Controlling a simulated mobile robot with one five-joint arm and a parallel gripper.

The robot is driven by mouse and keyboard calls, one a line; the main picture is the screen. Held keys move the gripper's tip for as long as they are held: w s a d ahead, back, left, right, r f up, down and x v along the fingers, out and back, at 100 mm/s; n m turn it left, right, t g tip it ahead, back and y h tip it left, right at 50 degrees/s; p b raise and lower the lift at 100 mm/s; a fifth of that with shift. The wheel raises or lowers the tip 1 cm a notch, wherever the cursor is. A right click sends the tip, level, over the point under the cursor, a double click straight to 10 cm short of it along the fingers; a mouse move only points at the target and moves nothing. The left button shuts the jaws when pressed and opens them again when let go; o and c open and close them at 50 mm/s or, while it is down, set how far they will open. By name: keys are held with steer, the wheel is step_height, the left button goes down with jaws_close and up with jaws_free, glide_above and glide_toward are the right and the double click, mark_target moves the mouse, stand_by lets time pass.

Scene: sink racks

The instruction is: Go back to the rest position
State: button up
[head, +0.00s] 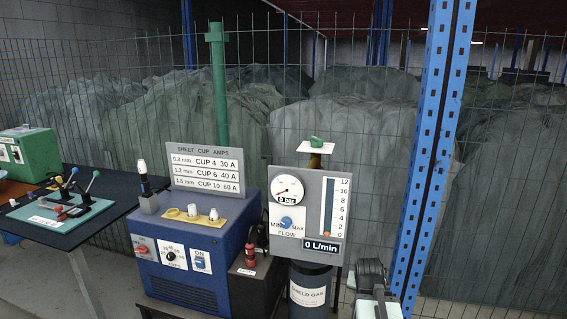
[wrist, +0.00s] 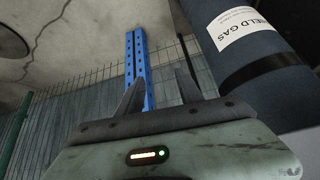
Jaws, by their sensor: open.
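My gripper (wrist: 157,92) shows in the wrist view with its two dark fingers apart and nothing between them. The dark gas cylinder with its "SHIELD GAS" label (wrist: 245,32) is close on the right of the gripper in that view, apart from the fingers. In the head view a dark and pale part at the lower right, right of the cylinder (head: 310,293), looks like the end of my arm; its fingers cannot be made out there.
A blue welding unit (head: 190,265) stands left of the flow panel (head: 309,210), which reads 0 bar and 0 L/min. A dark table (head: 60,228) with small levers is at the left. A blue post (head: 432,150) and wire fence (head: 340,130) stand behind.

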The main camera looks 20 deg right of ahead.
steer(key=a+f+n+g+y, duration=0.2)
steer(key=a+n, duration=0.1)
steer(key=a, duration=1.2)
steer(key=a+f+n+g+y, duration=0.1)
steer(key=a+f+n+y, duration=0.15)
steer(key=a, duration=1.35)
steer(key=s+r+n+g+p, duration=0.2)
steer(key=s+r, duration=0.1)
steer(key=s, duration=0.3)
step_height(320, 180, up, 10)
steer(key=p, duration=1)
steer(key=shift+w+a, duration=0.15)
steer(key=shift+w, duration=0.15)
steer(key=shift+f+h, duration=0.1)
steer(key=shift+h, duration=0.15)
